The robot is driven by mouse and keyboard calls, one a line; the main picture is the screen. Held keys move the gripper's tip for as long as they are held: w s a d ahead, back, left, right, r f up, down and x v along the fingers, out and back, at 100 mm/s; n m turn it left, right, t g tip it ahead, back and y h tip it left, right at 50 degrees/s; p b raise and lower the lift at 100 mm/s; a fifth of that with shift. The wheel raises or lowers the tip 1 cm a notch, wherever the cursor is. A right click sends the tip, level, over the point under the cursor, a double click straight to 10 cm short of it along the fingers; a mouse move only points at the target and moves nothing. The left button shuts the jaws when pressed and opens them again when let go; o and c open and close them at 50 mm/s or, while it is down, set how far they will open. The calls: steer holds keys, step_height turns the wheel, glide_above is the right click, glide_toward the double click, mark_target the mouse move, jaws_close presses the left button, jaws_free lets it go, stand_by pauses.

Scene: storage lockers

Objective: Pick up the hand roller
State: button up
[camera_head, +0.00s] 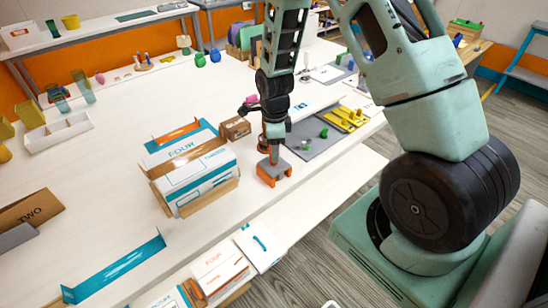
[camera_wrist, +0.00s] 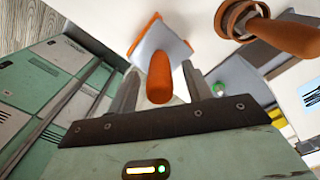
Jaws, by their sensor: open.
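What seems to be the hand roller (camera_head: 274,173), a grey block with orange ends, sits near the front edge of the white table. In the wrist view the hand roller (camera_wrist: 158,78) shows its orange handle pointing toward the camera, with a pale grey and orange head behind it. My gripper (camera_head: 273,140) is right above it. In the wrist view my gripper (camera_wrist: 162,70) is open, with one finger on each side of the handle and gaps visible. I cannot tell how far down the fingers reach.
A round brown-orange tool (camera_wrist: 290,38) lies close beside the roller. A small brown box (camera_head: 235,128) and a large FOUR box (camera_head: 190,165) stand to the left. A grey mat (camera_head: 308,146) with green pieces and a yellow tray (camera_head: 346,119) lie to the right.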

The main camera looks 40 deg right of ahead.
jaws_close()
steer(key=shift+r, duration=0.1)
